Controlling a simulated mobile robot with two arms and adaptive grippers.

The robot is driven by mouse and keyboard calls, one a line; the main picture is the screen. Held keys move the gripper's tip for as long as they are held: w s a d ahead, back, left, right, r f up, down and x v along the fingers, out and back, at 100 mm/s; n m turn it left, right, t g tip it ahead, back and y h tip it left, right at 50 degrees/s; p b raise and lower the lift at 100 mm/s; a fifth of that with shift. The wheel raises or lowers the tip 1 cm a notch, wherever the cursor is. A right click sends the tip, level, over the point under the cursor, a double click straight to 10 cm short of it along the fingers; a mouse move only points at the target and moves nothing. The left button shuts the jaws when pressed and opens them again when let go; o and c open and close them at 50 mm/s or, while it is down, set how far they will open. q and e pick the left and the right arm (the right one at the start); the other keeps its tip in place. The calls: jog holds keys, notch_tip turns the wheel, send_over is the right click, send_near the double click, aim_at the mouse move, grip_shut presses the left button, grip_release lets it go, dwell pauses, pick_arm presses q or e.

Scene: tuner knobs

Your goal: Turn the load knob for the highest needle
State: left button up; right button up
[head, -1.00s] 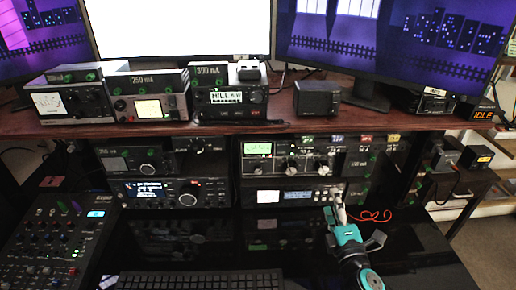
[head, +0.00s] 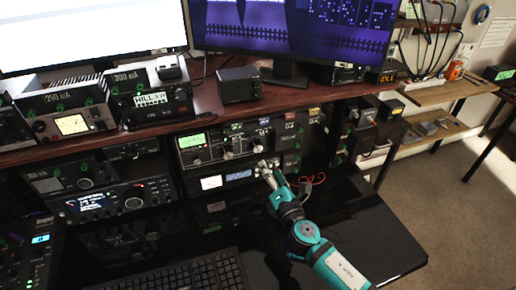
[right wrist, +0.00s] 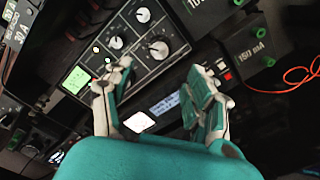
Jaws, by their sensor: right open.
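The tuner (head: 212,151) sits under the wooden shelf. It has a lit green meter (head: 193,140) and a row of round knobs, among them a left knob (head: 196,162), a middle knob (head: 228,155) and a right knob (head: 258,148). The knob lettering is too small to read, so I cannot tell which is load. The meter (right wrist: 75,80) also shows in the right wrist view, its needle unclear. My right gripper (head: 268,168) is in front of the tuner's lower right. In the right wrist view its fingers (right wrist: 160,78) are apart and empty, with a knob (right wrist: 159,50) beyond the gap.
A radio with a lit white meter (head: 211,183) sits directly below the tuner. Small labelled boxes (head: 290,140) stand to its right, near an orange cable (head: 313,178). A keyboard (head: 190,274) lies in front. The glossy black desk (head: 365,225) is clear at right.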

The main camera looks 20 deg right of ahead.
aim_at(258, 150)
jog(key=w, duration=1)
jog(key=shift+a, duration=0.2)
jog(key=c, duration=1.1)
